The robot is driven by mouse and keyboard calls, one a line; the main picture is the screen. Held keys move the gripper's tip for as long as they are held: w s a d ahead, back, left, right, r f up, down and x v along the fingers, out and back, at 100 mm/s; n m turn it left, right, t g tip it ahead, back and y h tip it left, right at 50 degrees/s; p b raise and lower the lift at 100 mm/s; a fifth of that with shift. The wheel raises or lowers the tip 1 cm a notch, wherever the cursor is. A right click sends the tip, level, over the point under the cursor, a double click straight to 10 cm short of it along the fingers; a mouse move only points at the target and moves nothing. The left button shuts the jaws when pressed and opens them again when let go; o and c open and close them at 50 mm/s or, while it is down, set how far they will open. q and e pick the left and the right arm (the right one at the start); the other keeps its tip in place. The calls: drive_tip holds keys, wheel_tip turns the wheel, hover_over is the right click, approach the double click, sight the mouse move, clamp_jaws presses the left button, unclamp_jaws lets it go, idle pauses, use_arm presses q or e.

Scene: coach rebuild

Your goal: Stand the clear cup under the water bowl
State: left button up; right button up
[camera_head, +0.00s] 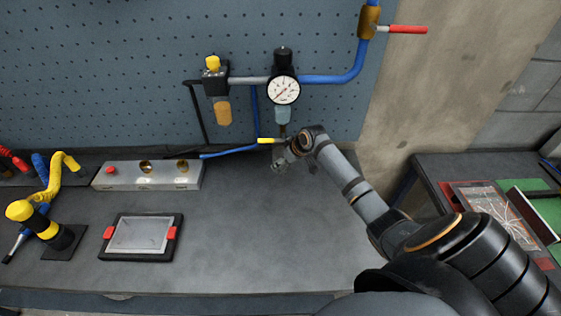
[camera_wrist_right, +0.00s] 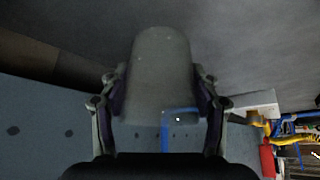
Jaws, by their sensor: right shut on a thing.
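The water bowl (camera_head: 282,114) is the pale blue translucent bowl hanging below the round pressure gauge (camera_head: 284,90) on the pegboard wall. My right gripper (camera_head: 284,160) is low in front of the wall, just below the bowl, its arm coming in from the right. In the right wrist view, the right gripper (camera_wrist_right: 160,92) is shut on the clear cup (camera_wrist_right: 160,62), a greyish see-through cup between its two fingers. In the head view the cup is mostly hidden by the gripper; I cannot tell whether it touches the bench. My left gripper is out of view.
A small yellow-handled valve (camera_head: 269,140) and blue hose (camera_head: 230,152) are close to the gripper. An amber bowl (camera_head: 223,112) hangs left of the gauge. A metal block (camera_head: 148,177) and a framed tablet (camera_head: 141,237) lie on the bench (camera_head: 250,240), whose middle is clear.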

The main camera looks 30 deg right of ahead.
drive_tip(key=shift+s+d+f, duration=0.1)
drive_tip(key=shift+d+f, duration=0.05)
drive_tip(key=shift+f, duration=0.15)
drive_tip(key=o, duration=0.8)
drive_tip(key=shift+f, duration=0.1)
drive_tip(key=shift+o, duration=1.4)
drive_tip(key=shift+w+a, duration=0.25)
drive_tip(key=shift+o, duration=0.9)
drive_tip(key=shift+s+d, duration=0.15)
drive_tip(key=shift+r, duration=0.5)
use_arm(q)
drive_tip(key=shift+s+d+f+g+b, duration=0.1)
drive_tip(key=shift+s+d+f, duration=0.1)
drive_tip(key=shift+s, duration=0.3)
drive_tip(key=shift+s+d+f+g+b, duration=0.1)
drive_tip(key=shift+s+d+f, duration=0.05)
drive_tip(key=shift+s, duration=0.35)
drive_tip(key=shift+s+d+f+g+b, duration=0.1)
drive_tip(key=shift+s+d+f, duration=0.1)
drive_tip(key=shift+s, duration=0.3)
use_arm(e)
drive_tip(key=v, duration=1.1)
drive_tip(key=shift+s+r, duration=0.25)
